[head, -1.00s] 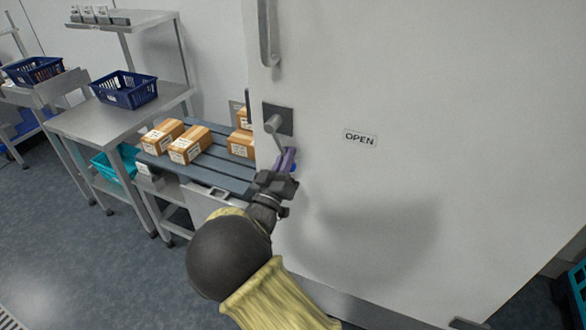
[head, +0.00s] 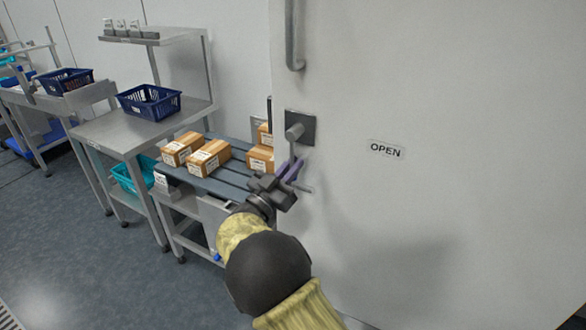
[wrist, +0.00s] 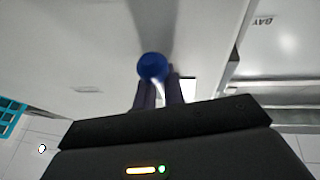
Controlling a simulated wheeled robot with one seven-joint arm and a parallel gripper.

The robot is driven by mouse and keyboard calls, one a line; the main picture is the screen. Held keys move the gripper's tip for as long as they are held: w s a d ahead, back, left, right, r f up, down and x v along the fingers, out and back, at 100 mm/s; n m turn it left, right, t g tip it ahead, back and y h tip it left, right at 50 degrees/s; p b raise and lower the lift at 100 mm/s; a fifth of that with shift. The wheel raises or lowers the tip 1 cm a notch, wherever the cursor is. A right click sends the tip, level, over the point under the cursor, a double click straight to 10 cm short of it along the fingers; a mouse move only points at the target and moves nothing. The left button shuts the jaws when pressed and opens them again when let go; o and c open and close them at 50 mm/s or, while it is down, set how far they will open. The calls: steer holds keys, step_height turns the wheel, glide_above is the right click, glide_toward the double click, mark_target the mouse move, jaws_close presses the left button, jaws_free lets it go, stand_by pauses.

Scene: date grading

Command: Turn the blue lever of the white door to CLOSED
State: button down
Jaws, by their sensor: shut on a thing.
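The white door (head: 440,80) fills the right of the head view. Its lever turns on a grey hub (head: 294,131) on a dark square plate (head: 307,123). An OPEN label (head: 385,150) is to the right of the plate. My gripper (head: 290,168) is just below the hub, its purple fingers shut on the lever. The fingers hide the lever's blue end in the head view. In the wrist view the round blue lever end (wrist: 152,67) shows at the fingertips, with the lever's shaft running behind it.
A grey vertical door handle (head: 293,35) is above the plate. Left of the door, a slatted bench (head: 225,186) carries several cardboard boxes (head: 208,158). A steel table (head: 130,132) with a blue basket (head: 149,102) stands beyond.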

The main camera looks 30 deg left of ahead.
steer(key=c, duration=1.5)
jaws_free()
steer(key=v, duration=1.7)
steer(key=shift+s+f, duration=0.15)
steer(key=shift+s, duration=0.1)
